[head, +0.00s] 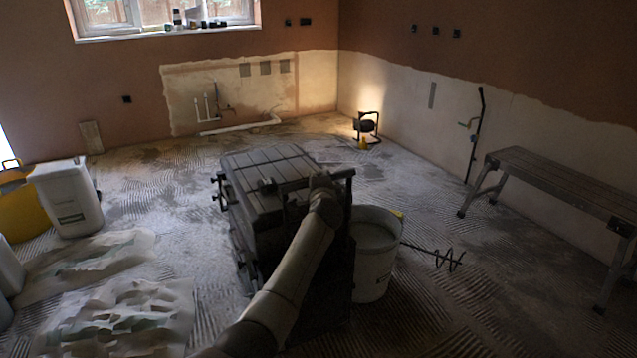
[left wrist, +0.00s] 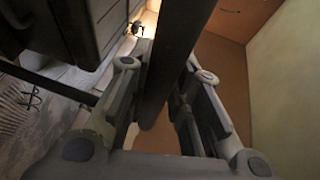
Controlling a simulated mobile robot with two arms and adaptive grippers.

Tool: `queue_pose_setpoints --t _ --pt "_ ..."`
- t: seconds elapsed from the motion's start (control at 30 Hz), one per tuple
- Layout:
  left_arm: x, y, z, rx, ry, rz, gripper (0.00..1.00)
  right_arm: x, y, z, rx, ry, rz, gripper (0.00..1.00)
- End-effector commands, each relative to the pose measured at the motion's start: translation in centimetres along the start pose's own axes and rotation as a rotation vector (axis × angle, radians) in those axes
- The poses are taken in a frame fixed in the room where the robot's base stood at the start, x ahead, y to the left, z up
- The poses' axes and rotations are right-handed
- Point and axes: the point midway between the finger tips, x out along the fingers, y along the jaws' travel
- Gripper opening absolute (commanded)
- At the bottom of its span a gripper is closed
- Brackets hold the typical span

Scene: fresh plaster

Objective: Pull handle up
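A dark tool chest (head: 270,168) with a ribbed lid stands on the floor in the middle of the head view. Its dark bar handle (head: 345,173) shows at the lid's right end. My left gripper (head: 325,184) is at this handle, partly hidden by its own arm. In the left wrist view a dark bar, the handle (left wrist: 172,65), runs between the two fingers of my left gripper (left wrist: 163,62). The fingers lie on either side of the bar; whether they press on it I cannot tell. The chest also shows at the top left there. My right gripper is not in view.
A white bucket (head: 374,262) stands close to the chest's right, with a mixing paddle (head: 447,259) beside it. A work bench (head: 560,183) is at the right. The floor behind the chest is mostly clear.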

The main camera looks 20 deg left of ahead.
Motion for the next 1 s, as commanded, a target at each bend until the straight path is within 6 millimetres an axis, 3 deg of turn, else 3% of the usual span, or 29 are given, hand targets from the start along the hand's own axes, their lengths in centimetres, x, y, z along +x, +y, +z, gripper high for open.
queue_pose_setpoints --t 0.03,0.17,0.63,1.0 --pt "0.0 -0.5 0.1 0.001 -0.001 -0.008 0.25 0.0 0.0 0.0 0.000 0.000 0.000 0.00" --pt "0.0 -0.5 0.1 0.001 0.000 -0.009 0.42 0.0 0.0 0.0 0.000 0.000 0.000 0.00" --pt "-0.5 -0.3 0.0 0.000 0.001 -0.007 0.42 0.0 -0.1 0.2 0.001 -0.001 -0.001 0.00" --pt "-4.3 -0.3 0.0 -0.001 0.001 -0.007 0.42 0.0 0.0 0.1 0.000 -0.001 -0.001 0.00"
